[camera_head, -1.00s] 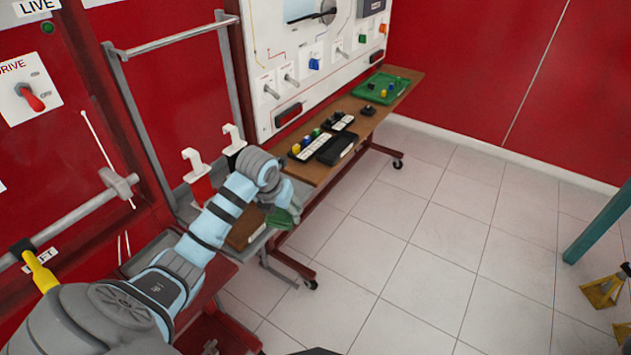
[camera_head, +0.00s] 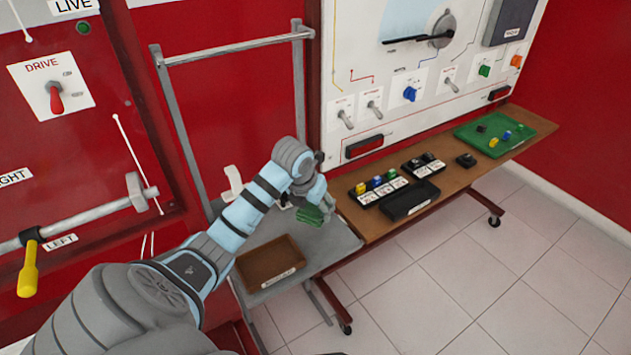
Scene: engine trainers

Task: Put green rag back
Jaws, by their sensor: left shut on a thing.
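My left gripper (camera_head: 311,202) is shut on the green rag (camera_head: 318,212). The rag is bunched below the fingers, partly hidden by the gripper. It shows over the right part of a grey cart top (camera_head: 330,247), and I cannot tell how high above it. A brown open tray (camera_head: 272,262) with a white label on its front sits on the same cart, to the left and nearer than the rag. Its inside looks empty. My right gripper is not in view.
A wooden bench (camera_head: 378,222) adjoins on the right, bearing black-and-white holders (camera_head: 381,190), a black box (camera_head: 410,201) and a green tray (camera_head: 506,135) with small parts. A white hook (camera_head: 232,183) and grey rail frame (camera_head: 235,46) stand behind my arm.

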